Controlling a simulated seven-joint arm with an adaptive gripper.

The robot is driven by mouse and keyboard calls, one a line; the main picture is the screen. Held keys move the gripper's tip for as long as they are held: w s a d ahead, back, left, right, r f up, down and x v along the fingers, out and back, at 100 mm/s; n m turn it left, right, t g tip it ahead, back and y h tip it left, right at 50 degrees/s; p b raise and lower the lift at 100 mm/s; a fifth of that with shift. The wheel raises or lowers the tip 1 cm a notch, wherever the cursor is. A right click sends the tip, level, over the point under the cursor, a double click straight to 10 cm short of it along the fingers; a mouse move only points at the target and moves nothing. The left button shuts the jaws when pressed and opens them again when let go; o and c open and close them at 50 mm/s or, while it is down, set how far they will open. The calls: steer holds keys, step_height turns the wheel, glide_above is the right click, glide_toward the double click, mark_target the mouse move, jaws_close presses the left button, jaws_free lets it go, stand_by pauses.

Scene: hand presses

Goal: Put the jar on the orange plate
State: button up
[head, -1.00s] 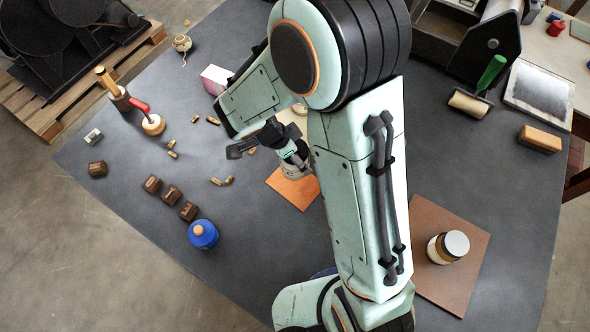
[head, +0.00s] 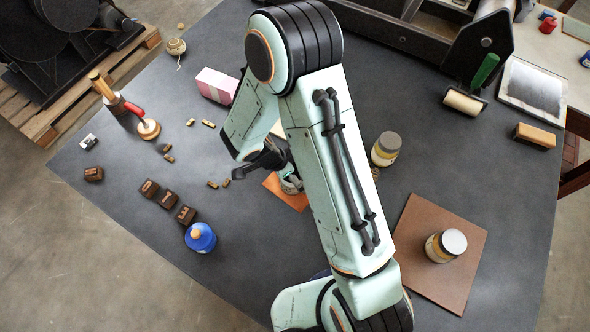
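The orange plate (head: 295,203) lies on the dark table near the middle, partly hidden by my arm and gripper. My gripper (head: 290,184) is low over the plate, mostly hidden behind my arm. Something pale and rounded shows at its tip; I cannot tell whether it is a jar or part of the gripper, nor whether the fingers are open or shut. One jar with a grey lid and yellowish band (head: 386,149) stands on the table right of my arm. A similar jar (head: 446,245) stands on a brown board (head: 413,222) at the right.
A pink box (head: 216,86) lies behind. A green-handled roller (head: 465,100) and a press stand at the back right.

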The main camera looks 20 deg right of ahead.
steer(key=shift+r, duration=0.1)
steer(key=v, duration=1.2)
steer(key=s+d+r+n+y, duration=0.2)
steer(key=s+r+n, duration=0.3)
steer(key=s+n, duration=0.3)
steer(key=s+d+r+n+g+y, duration=0.1)
steer(key=s+d+r+n+y, duration=0.1)
steer(key=s+r+n, duration=0.3)
steer(key=s+n+y, duration=0.1)
steer(key=s+n, duration=0.2)
steer(key=shift+s, duration=0.2)
steer(key=shift+o, duration=0.7)
